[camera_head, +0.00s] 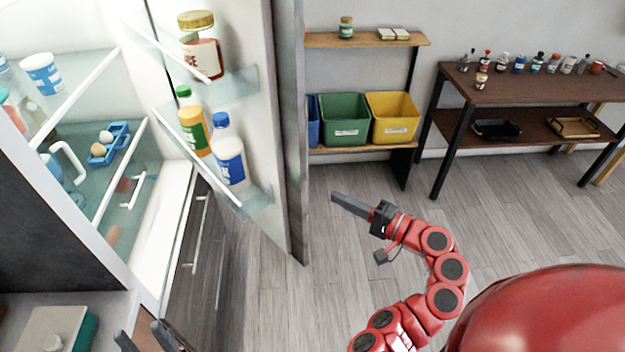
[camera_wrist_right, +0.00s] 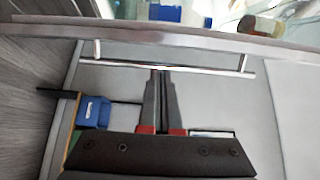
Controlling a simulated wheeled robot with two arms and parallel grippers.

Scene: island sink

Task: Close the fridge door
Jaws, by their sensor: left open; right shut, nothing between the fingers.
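The fridge door (camera_head: 290,130) stands wide open at the left of the head view, with its shelved inner side facing the fridge interior (camera_head: 150,235). My right gripper (camera_head: 335,197) is shut and empty, to the right of the door's free edge and apart from it in the picture. In the right wrist view its closed fingers (camera_wrist_right: 160,74) point towards a horizontal metal bar handle (camera_wrist_right: 190,66) on a grey panel; I cannot tell whether they touch it. My left gripper (camera_head: 145,340) is open at the bottom left edge, mostly cut off, below the fridge.
Door shelves hold an orange bottle (camera_head: 193,125), a white bottle (camera_head: 229,160) and a jar (camera_head: 203,58). A rack with a green bin (camera_head: 345,120) and yellow bin (camera_head: 393,118) stands behind. A dark table (camera_head: 535,88) is at right. The floor between is clear.

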